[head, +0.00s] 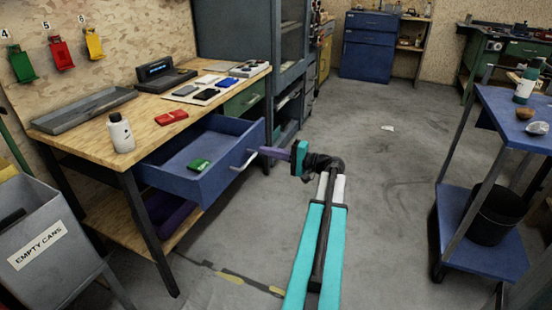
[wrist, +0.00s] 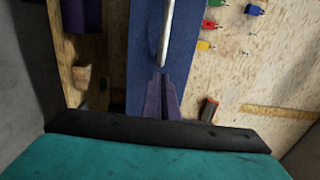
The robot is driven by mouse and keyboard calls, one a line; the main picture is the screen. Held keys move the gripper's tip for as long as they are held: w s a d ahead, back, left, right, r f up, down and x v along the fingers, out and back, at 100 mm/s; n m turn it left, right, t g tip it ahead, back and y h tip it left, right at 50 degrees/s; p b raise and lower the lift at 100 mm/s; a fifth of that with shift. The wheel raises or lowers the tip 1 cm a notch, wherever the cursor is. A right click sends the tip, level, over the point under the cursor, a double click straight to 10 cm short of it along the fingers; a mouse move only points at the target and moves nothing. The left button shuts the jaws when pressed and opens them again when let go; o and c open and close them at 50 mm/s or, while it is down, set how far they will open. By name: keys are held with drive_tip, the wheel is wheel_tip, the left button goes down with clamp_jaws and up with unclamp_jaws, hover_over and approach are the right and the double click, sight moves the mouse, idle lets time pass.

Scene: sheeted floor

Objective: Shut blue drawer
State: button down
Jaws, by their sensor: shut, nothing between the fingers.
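The blue drawer (head: 201,163) sticks out open from under the wooden workbench in the head view. A green item (head: 199,166) lies inside it. Its front panel faces right and bears a pale bar handle (head: 245,160). The blue front (wrist: 148,60) and the handle (wrist: 166,35) also show in the wrist view. My gripper (head: 262,152) is shut and empty, with its purple fingers pointing at the drawer front near the handle. In the wrist view the fingers (wrist: 162,85) lie just below the handle's end; I cannot tell whether they touch the panel.
The workbench (head: 150,125) carries a white bottle (head: 120,133), a red item (head: 171,117) and a grey tray (head: 84,109). A grey bin (head: 45,225) stands at the left. A blue cart (head: 480,215) stands at the right.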

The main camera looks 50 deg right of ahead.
sight(249, 147)
drive_tip(key=shift+b+x, duration=0.3)
drive_tip(key=shift+x, duration=1.7)
